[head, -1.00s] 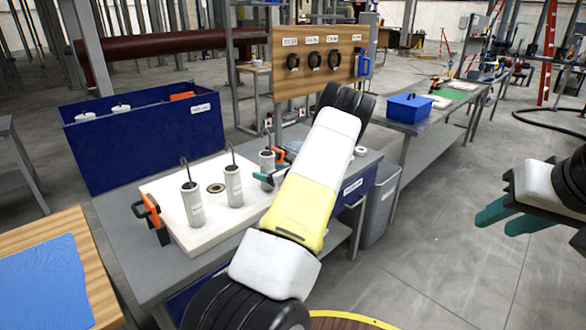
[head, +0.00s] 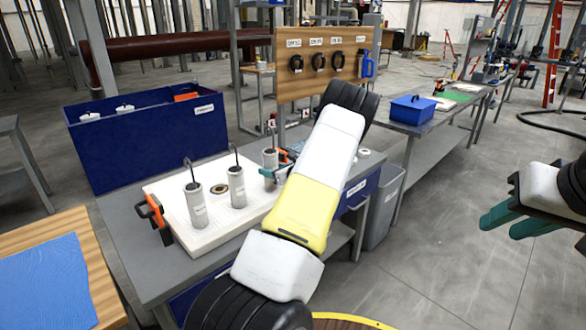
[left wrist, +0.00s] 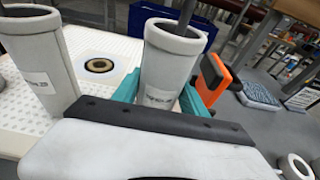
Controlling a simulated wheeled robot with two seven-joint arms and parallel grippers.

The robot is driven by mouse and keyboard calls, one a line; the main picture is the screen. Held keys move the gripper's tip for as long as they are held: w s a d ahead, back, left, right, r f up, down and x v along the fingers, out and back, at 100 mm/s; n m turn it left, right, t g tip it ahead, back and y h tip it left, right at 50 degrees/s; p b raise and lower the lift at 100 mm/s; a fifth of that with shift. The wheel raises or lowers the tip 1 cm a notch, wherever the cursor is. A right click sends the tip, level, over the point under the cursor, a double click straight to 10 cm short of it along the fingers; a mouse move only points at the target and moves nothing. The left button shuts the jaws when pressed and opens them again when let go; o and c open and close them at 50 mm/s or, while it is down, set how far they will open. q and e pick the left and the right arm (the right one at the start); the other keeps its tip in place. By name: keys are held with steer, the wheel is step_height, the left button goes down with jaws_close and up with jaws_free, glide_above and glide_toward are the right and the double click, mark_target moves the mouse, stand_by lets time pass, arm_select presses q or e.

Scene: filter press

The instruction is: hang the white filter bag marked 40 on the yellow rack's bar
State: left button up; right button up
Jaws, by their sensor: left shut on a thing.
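Three white filter bags with hooked rods stand in a row on a white perforated board (head: 215,235): a left one (head: 195,205), a middle one (head: 236,187) and a right one (head: 270,160). Their labels are too small to read. My left gripper (head: 268,174) is shut on the right bag, with teal fingers on both sides of it. This bag (left wrist: 170,68) stands upright in the left wrist view, beside another bag (left wrist: 42,65). I cannot tell whether it touches the board. My right gripper (head: 512,217) is open and empty above the floor. No yellow rack shows.
A dark ring (head: 219,189) lies on the board. Orange-and-black clamps (head: 152,214) sit at its edges. A blue bin (head: 145,140) stands behind, and a wooden panel with black rings (head: 330,90) stands at the back.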

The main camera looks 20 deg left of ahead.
mark_target(275, 161)
arm_select(q)
steer(key=shift+r, duration=1.8)
